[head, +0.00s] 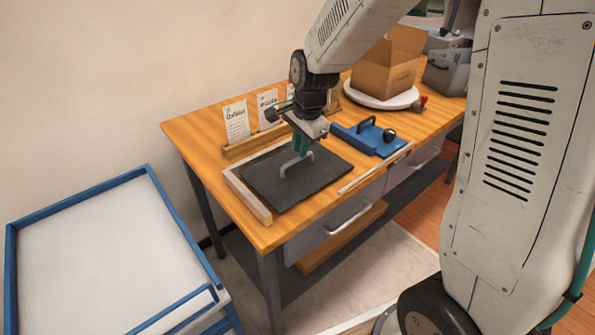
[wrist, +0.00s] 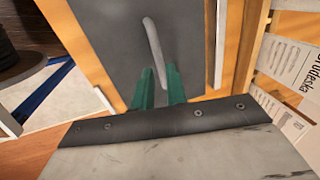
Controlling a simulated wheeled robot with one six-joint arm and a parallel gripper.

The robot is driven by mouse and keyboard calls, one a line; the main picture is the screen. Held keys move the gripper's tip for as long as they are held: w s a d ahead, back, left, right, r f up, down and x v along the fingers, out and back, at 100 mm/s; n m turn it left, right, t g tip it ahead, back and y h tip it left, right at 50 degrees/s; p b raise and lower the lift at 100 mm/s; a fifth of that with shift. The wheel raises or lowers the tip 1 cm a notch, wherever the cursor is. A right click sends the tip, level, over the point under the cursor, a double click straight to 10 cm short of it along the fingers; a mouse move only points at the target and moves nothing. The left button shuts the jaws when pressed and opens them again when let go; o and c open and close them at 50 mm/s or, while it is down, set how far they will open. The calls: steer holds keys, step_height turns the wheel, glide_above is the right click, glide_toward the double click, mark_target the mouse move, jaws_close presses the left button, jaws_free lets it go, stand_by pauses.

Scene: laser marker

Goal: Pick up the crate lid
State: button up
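The crate lid, as I take it, is a dark grey flat panel (head: 322,176) lying on the wooden workbench between pale wooden strips. It also fills the upper middle of the wrist view (wrist: 100,25). A light grey bar handle (head: 288,168) stands up from its middle; the handle also shows in the wrist view (wrist: 153,40). My gripper (head: 303,152) points down at the handle, with green fingers. In the wrist view the fingers (wrist: 159,72) are apart, with the handle's near end in line with the gap. I cannot tell whether they touch it.
A blue fixture (head: 368,138) with a handle and black knob sits right of the panel. Cards (head: 236,121) stand in a wooden rack behind. A cardboard box (head: 385,75) rests on a white round plate (head: 380,98). A blue-rimmed cart (head: 100,255) with a bare top stands left.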

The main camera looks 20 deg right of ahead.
mark_target(298, 158)
steer(key=f, duration=0.3)
steer(key=w+f, duration=0.1)
steer(key=f, duration=0.1)
steer(key=shift+a+f, duration=0.15)
steer(key=shift+a, duration=0.05)
jaws_close()
